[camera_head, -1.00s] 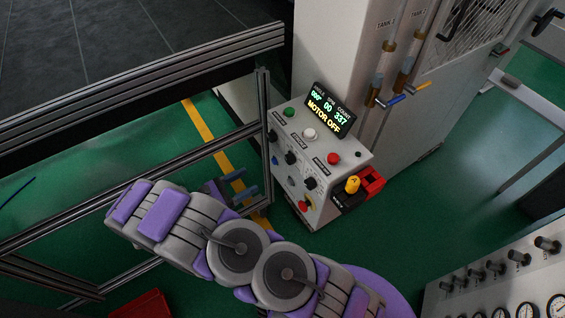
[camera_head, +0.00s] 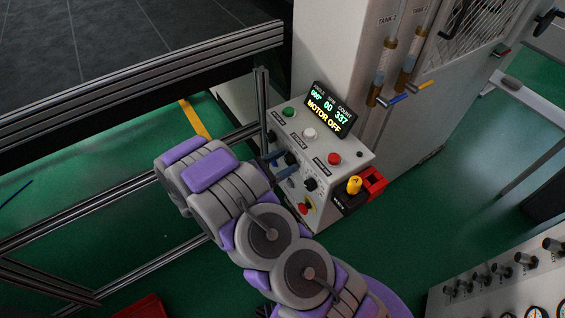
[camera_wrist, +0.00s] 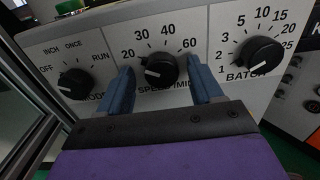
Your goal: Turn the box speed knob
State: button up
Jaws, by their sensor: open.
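The speed knob (camera_wrist: 160,70) is black with a white pointer line, set in the box's front panel. In the wrist view it sits between the two blue fingers of my open gripper (camera_wrist: 162,92), one finger on each side. Its scale reads 20, 30, 40, 60, and the label below is partly covered by my gripper. The pointer aims to the lower left. In the head view my gripper (camera_head: 280,165) is at the front of the control box (camera_head: 322,187), and my arm hides part of that face.
The mode knob (camera_wrist: 75,84) is left of the speed knob and the batch knob (camera_wrist: 262,56) is right. The box display (camera_head: 329,110) reads MOTOR OFF. A yellow knob (camera_head: 354,185) on a red-black fixture sits at the box's right. A metal frame post (camera_head: 262,105) stands close left.

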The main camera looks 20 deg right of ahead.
jog(key=shift+d, duration=0.2)
jog(key=shift+c, duration=0.7)
jog(key=shift+a, duration=0.1)
jog(key=c, duration=0.9)
